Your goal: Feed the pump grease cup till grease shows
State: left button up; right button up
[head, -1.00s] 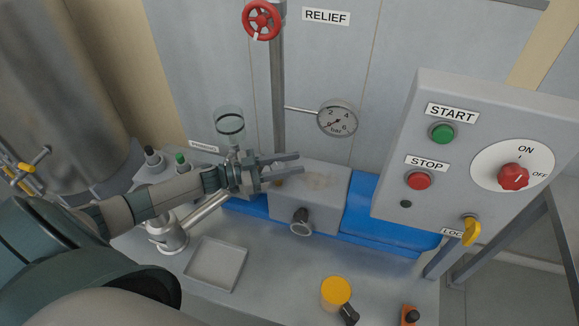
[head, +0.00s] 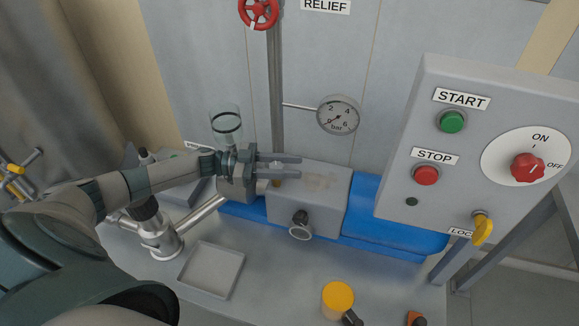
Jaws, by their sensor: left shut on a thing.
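The grey pump block (head: 322,206) sits on a blue base, with a round port on its front. A small brass-coloured part (head: 276,183), which looks like the grease cup, shows at the block's left top end, mostly hidden by my fingers. My left gripper (head: 284,166) reaches in from the left over it, its fingers pointing right and nearly parallel, shut on what seems to be this cup. The grip itself is hard to see. A pale smudge marks the block's top just right of the fingertips. My right gripper is not in view.
A glass cup (head: 226,125) stands just behind my left wrist. The pressure gauge (head: 338,115) and red relief wheel (head: 259,11) are behind. The control panel (head: 470,150) stands at right. An empty tray (head: 211,270) and a yellow-topped jar (head: 338,299) are in front.

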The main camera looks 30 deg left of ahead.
pick_arm(q)
jog(key=o, duration=1.1)
jog(key=shift+c, duration=0.2)
